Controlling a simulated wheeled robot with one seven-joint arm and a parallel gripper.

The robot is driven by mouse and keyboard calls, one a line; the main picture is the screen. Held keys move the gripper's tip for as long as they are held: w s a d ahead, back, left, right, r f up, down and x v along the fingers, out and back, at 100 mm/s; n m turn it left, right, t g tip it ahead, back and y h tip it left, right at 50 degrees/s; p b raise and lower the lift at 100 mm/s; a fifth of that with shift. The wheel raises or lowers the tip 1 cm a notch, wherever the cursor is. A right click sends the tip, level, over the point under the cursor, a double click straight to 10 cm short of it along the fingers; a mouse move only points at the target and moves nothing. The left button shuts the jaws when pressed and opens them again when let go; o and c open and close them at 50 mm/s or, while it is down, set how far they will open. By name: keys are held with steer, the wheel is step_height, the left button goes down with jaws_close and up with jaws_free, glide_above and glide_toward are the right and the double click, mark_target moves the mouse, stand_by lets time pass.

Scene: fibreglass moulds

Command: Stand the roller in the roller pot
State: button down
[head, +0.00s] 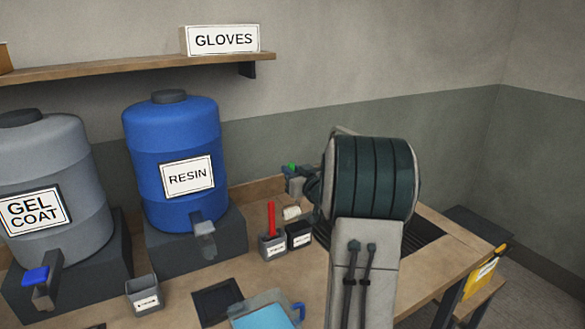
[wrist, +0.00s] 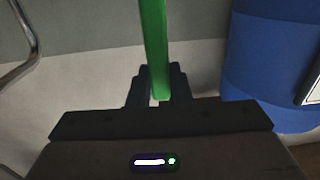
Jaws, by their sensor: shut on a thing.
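My gripper (head: 294,182) is shut on the green handle of the roller (head: 292,166), above the back of the bench. In the wrist view the green handle (wrist: 156,45) runs up from between the two fingertips (wrist: 158,88). A cream cylinder (head: 291,212), which looks like the roller's sleeve, shows below my gripper, just above or behind the small pots. A dark pot (head: 299,235) and a grey pot (head: 272,246) stand side by side there. A red-handled tool (head: 271,218) stands in the grey pot. The pot labels are too small to read.
The blue resin drum (head: 172,150) stands left of the pots, its tap facing forward. A grey gel coat drum (head: 45,180) is farther left. A small grey pot (head: 146,296), a dark pad (head: 217,301) and a blue-filled tray (head: 265,312) lie in front. My arm hides the bench's right part.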

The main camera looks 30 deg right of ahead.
steer(key=shift+s+d, duration=0.15)
step_height(320, 180, down, 9)
steer(key=s+d+b, duration=0.1)
steer(key=b, duration=0.7)
steer(key=shift+d+h, duration=0.25)
steer(key=shift+h, duration=0.05)
stand_by(0.3)
steer(key=c, duration=1.3)
jaws_free()
steer(key=shift+f, duration=0.1)
steer(key=shift+o, duration=0.2)
steer(key=shift+s, duration=0.1)
steer(key=s+b, duration=0.1)
steer(key=s, duration=1.2)
steer(key=shift+s+a, duration=0.4)
